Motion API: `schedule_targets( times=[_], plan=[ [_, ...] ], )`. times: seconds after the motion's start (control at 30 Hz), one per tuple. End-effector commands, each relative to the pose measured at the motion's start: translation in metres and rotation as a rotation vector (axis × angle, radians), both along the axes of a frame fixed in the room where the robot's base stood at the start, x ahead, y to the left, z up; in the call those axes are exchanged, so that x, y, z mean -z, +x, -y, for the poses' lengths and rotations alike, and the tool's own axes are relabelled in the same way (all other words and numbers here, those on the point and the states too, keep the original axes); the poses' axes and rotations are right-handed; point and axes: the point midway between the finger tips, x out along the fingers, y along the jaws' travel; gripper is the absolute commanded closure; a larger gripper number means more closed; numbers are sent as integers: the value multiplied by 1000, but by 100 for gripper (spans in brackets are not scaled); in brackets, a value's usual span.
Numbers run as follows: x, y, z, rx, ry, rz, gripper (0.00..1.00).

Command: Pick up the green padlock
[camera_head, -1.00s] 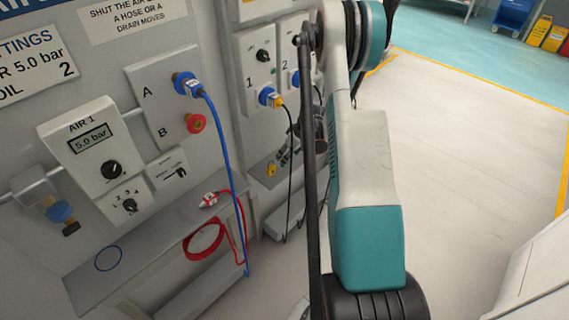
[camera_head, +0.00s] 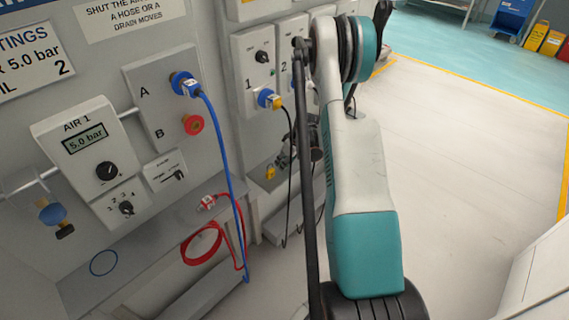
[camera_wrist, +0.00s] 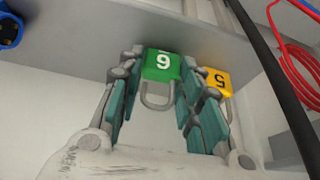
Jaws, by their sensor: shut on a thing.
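The green padlock (camera_wrist: 161,65) shows in the wrist view, its number appearing as 9 or an upside-down 6, with its grey shackle toward me. My gripper (camera_wrist: 157,80) is shut on it, one teal-padded finger on each side. The padlock is at the edge of a grey ledge; I cannot tell whether it still touches it. In the head view my gripper (camera_head: 287,152) is small and dark beside the ledge, and the green padlock is hidden there. A yellow padlock (camera_wrist: 217,80) marked 5 is just right of my right finger; it also shows in the head view (camera_head: 270,173).
A black cable (camera_wrist: 262,45) runs close to the right of the yellow padlock. A red coiled hose (camera_wrist: 300,70) is farther right. In the head view, a blue hose (camera_head: 226,150) hangs from the panel left of my gripper. Open floor (camera_head: 455,140) lies to the right.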

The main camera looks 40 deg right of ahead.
Motion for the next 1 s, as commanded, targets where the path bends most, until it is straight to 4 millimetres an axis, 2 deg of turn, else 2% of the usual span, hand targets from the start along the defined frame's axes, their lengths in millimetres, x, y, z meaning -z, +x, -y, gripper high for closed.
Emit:
schedule_targets(
  times=[0.17,0.4,0.6,0.73,1.0],
  plan=[
    [-19,0,0,0,0,0,96],
    [-67,0,0,0,0,0,96],
    [-93,0,0,0,0,0,96],
    [-100,0,0,0,0,0,96],
    [-100,0,0,0,0,0,96]
  ],
)
